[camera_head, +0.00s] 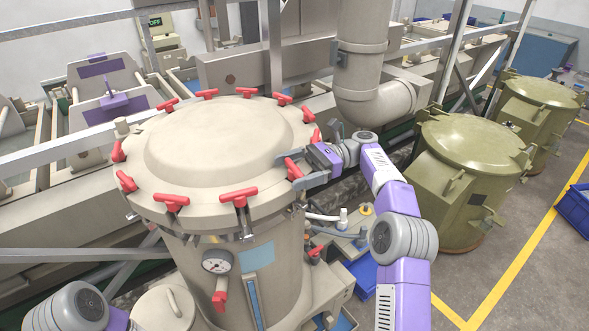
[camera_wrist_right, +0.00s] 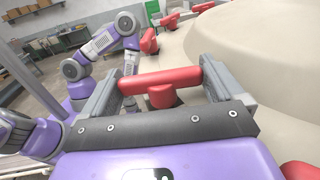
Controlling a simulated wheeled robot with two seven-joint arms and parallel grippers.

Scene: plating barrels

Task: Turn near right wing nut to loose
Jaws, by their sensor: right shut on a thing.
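A beige vessel has a domed round lid (camera_head: 215,140) with several red wing nuts around its rim. My right gripper (camera_head: 293,168) is at the right side of the rim, on the near right wing nut (camera_head: 292,169), which is partly covered by the fingers. In the right wrist view, my right gripper (camera_wrist_right: 160,80) has its grey fingers at the two ends of that nut's red bar (camera_wrist_right: 160,80), shut on it. The nut's short stem shows under the bar. My left arm shows only in part at the lower left; its gripper is not seen.
Neighbouring wing nuts sit on the front rim (camera_head: 238,197) and right rim (camera_head: 316,136). A pipe (camera_head: 361,60) stands behind; olive-green barrels (camera_head: 475,145) stand on the right. The air above the lid is clear.

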